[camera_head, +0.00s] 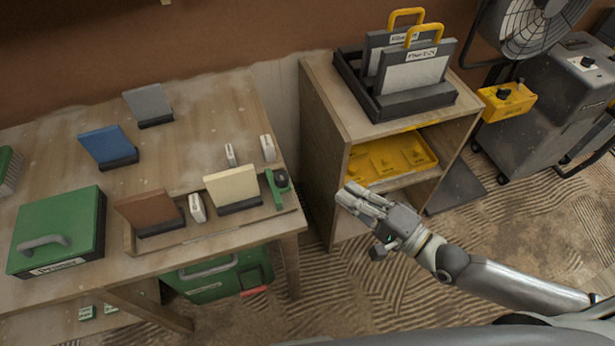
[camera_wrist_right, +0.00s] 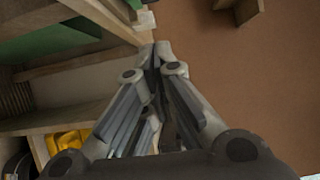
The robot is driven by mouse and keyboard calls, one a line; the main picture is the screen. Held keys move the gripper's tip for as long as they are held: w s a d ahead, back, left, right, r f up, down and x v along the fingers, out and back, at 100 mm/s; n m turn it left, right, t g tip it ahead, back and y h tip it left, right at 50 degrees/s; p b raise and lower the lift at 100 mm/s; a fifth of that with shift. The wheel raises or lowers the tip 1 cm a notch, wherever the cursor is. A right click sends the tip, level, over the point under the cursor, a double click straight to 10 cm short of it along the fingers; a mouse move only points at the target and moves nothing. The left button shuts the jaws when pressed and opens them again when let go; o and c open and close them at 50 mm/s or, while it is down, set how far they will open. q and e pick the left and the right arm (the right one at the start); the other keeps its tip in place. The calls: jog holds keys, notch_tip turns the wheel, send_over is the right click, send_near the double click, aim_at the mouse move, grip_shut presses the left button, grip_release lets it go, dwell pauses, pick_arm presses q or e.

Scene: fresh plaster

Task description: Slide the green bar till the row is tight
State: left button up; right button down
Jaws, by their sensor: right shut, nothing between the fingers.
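The green bar (camera_head: 275,190) stands at the right end of a shallow wooden tray (camera_head: 290,207) on the workbench. Left of it in the tray stand a cream panel (camera_head: 231,186), a small white block (camera_head: 197,208) and a brown panel (camera_head: 150,209). A gap shows between the white block and the cream panel's base; the bar is close to the cream panel. My right gripper (camera_head: 352,194) is shut and empty, out to the right of the bench and apart from the bar. It also shows shut in the right wrist view (camera_wrist_right: 160,55). My left gripper is not in view.
A blue panel (camera_head: 107,146), a grey panel (camera_head: 148,104) and two small white blocks (camera_head: 267,148) stand behind the tray. A green case (camera_head: 62,232) lies at the left. A wooden cabinet (camera_head: 325,125) with a dark rack (camera_head: 420,101) stands right of the bench.

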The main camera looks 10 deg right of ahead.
aim_at(279, 184)
jog(key=w+a+p, duration=0.2)
jog(key=w+a, duration=0.3)
jog(key=a, duration=0.3)
jog(key=shift+w+a, duration=0.2)
jog(key=shift+w, duration=0.05)
